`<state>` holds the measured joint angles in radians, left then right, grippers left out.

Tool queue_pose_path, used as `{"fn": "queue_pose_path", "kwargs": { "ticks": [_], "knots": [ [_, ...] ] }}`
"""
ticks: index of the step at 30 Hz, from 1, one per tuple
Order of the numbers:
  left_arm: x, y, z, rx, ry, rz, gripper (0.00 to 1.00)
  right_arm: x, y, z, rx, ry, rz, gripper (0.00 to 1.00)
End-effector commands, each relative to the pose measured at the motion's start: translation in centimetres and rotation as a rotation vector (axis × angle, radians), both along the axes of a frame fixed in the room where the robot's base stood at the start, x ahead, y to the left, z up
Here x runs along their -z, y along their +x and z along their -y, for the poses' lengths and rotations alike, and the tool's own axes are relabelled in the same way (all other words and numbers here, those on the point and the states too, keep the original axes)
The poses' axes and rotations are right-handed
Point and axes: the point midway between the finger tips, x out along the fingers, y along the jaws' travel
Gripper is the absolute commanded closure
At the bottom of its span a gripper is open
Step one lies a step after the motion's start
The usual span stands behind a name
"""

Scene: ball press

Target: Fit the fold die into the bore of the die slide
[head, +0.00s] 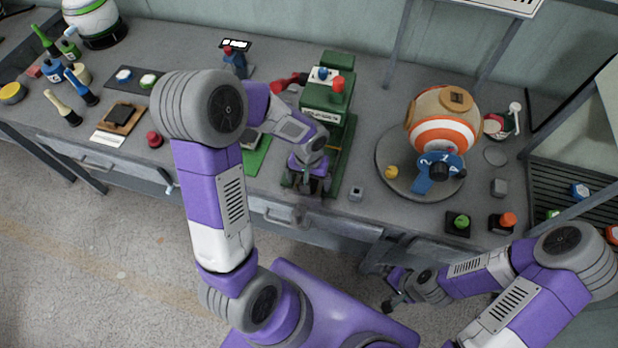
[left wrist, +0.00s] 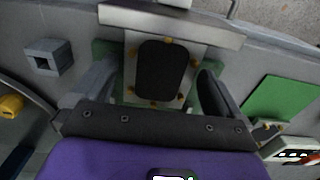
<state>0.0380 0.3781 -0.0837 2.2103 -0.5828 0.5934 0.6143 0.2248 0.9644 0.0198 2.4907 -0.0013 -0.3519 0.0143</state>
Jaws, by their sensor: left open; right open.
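The green press (head: 326,100) stands on the bench. In the left wrist view a grey plate with a dark rounded opening (left wrist: 160,70), apparently the die slide with its bore, lies at its front. My left gripper (head: 307,184) is open over it, one finger on each side; I cannot tell whether they touch it. In the head view my gripper mostly hides the slide. A small grey block with a square hole (head: 356,193), perhaps the fold die, sits on the bench to the right; it also shows in the left wrist view (left wrist: 48,57). My right gripper (head: 394,288) is open and empty, low before the bench.
A round grey turntable (head: 394,170) bears an orange-and-white ball (head: 443,128) to the right. A green mat (head: 256,157) lies left of the press. Bottles and brushes stand far left.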

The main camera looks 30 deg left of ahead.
Motion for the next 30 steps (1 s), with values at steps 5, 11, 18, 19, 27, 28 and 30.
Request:
{"fn": "queue_pose_path", "kwargs": {
  "ticks": [5,11,18,19,27,28,30],
  "knots": [
    [-1.9,0.1,0.0,0.0,0.001,0.004,0.0,-0.6,0.0,0.0,0.0,0.0,0.0,0.0],
    [-5.4,0.1,0.0,0.001,0.0,0.005,0.0,-1.7,0.0,0.0,0.0,0.0,0.0,0.0],
    [-7.5,0.0,0.0,0.0,-0.001,0.002,0.0,-2.1,0.0,0.0,0.0,0.0,0.0,0.0],
    [-7.6,0.0,0.0,0.0,-0.001,0.001,0.0,-2.1,0.0,0.0,0.0,0.0,0.0,0.0],
    [-7.6,0.0,0.0,0.0,0.0,0.001,0.0,-2.1,0.0,0.0,0.0,0.0,0.0,0.0],
    [-7.6,0.0,0.0,0.0,0.0,0.001,0.0,-2.1,0.0,0.0,0.0,0.0,0.0,0.0],
    [-7.6,0.0,0.0,0.0,0.0,0.001,0.0,-2.1,0.0,0.0,0.0,0.0,0.0,0.0]
  ]
}}
